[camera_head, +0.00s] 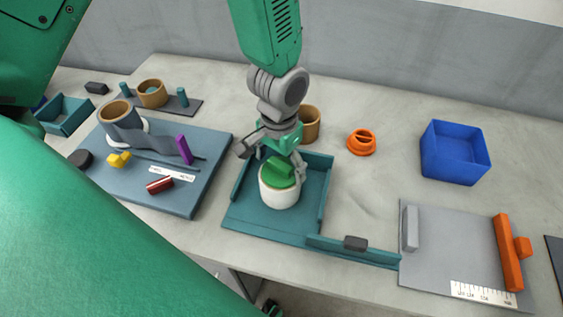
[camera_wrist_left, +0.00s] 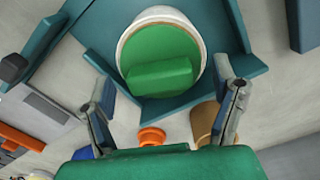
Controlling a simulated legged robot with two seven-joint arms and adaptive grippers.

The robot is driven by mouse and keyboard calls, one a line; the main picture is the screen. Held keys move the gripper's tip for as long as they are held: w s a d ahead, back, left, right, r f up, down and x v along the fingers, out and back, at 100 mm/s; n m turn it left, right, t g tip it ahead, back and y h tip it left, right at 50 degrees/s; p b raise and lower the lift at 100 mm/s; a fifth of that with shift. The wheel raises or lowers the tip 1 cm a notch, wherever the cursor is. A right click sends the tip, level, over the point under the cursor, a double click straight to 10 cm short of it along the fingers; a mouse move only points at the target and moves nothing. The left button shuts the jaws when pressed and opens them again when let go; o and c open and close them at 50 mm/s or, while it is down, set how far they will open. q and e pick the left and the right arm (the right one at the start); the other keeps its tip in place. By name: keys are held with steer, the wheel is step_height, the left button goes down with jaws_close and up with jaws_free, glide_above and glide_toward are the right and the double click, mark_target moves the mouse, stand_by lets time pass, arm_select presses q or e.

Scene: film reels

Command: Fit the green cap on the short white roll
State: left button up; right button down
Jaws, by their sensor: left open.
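The short white roll (camera_head: 279,193) stands upright in the teal tray (camera_head: 262,227) at the middle of the table. The green cap (camera_head: 277,171), a disc with a raised bar, sits in the roll's top opening. In the left wrist view the green cap (camera_wrist_left: 160,62) lies inside the rim of the white roll (camera_wrist_left: 128,34). My left gripper (camera_head: 272,160) is just above the cap. In the left wrist view its two fingers (camera_wrist_left: 165,100) are spread wide on both sides of the cap's bar, apart from it. My right gripper is not seen.
A tan roll (camera_head: 309,124) stands behind the tray, with an orange ring part (camera_head: 361,142) to its right. A blue bin (camera_head: 454,153) is at the back right. A grey board (camera_head: 440,250) lies front right. A blue-grey board (camera_head: 150,185) with tools lies left.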

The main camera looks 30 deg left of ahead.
mark_target(280, 163)
arm_select(q)
steer(key=shift+r+p, duration=3.15)
steer(key=shift+r, duration=0.45)
steer(key=shift+a+r, duration=0.1)
steer(key=shift+r, duration=1)
